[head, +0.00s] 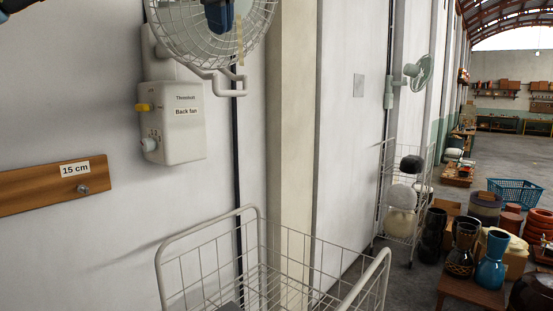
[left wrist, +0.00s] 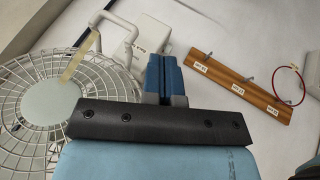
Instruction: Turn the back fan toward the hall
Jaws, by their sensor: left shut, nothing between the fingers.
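The back fan (head: 180,45), a white wire cage with a pale strip hanging on it, sits on a bent white yoke (head: 243,84) at the top of the head view. Its wall box (head: 184,135) is labelled "Back fan" and has a yellow tab. My left gripper (head: 218,20) has blue fingers and overlaps the cage in the head view. In the left wrist view the left gripper (left wrist: 165,75) is shut and empty, beside the fan (left wrist: 35,145) with its pale round hub. I cannot tell whether it touches the fan. My right gripper is not in view.
A wire basket cart (head: 255,225) stands below the fan. A wooden rail (head: 35,190) marked "15 cm" is on the wall at left. Another fan (head: 420,73) hangs farther along. Drums and vases (head: 490,265) crowd the right; the hall floor opens behind them.

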